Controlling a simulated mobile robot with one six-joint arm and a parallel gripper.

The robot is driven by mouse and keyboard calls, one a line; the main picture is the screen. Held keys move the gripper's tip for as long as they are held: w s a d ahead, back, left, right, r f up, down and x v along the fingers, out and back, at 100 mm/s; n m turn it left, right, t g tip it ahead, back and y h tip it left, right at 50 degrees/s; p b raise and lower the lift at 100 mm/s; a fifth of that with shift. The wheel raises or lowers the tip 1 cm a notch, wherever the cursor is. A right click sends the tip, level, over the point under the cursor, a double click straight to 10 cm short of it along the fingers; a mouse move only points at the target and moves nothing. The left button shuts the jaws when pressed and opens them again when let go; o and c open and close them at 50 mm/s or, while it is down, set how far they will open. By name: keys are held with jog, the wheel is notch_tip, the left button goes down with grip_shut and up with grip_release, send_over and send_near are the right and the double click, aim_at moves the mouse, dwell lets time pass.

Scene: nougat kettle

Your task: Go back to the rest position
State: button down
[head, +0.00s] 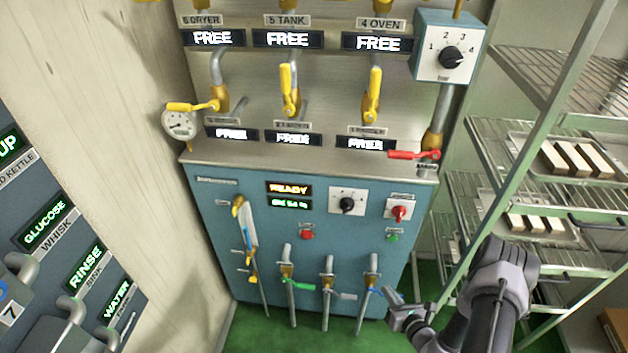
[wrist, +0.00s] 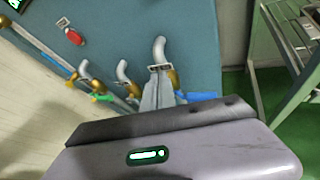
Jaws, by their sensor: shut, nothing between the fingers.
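My gripper (head: 388,294) is shut and empty in the head view, low at the front right of the blue machine cabinet (head: 260,238). Its fingertips are close to the blue-handled valve on the right-hand lower pipe (head: 366,292); I cannot tell whether they touch it. In the wrist view the grey fingers (wrist: 158,92) are together in front of that pipe, with the blue lever (wrist: 201,96) just to their right. My dark arm comes in from the lower right of the head view. No rest position is marked in the frames.
A wire rack (head: 540,235) with trays of pale bars stands close on the right. Green-levered (head: 298,284) and grey-levered (head: 346,296) valves are left of my gripper. A red-handled valve (head: 412,155) is above. Green floor (head: 270,330) lies open in front of the cabinet.

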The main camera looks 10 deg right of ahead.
jog(key=w+a+r+n+g+y, duration=0.3)
jog(key=a+r+n, duration=0.35)
jog(key=r, duration=0.55)
jog(key=w+a+r+n+g+y, duration=0.1)
jog(key=w+a+r+n+y, duration=0.35)
jog(key=r, duration=0.85)
jog(key=s+a+r+n+g, duration=0.7)
jog(key=s+a+r+n, duration=0.6)
jog(key=s+r, duration=0.25)
jog(key=s+d+r+n+t+h, duration=0.1)
jog(key=s+d+r+n+h, duration=0.1)
jog(key=s, duration=0.4)
jog(key=s+d+r+n+t+h, duration=0.2)
jog(key=s+r+n+h, duration=0.2)
jog(key=s+n+h, duration=0.1)
jog(key=shift+s+d+r+n+h, duration=0.25)
jog(key=shift+s+r+n+h, duration=0.1)
jog(key=shift+s+n, duration=0.35)
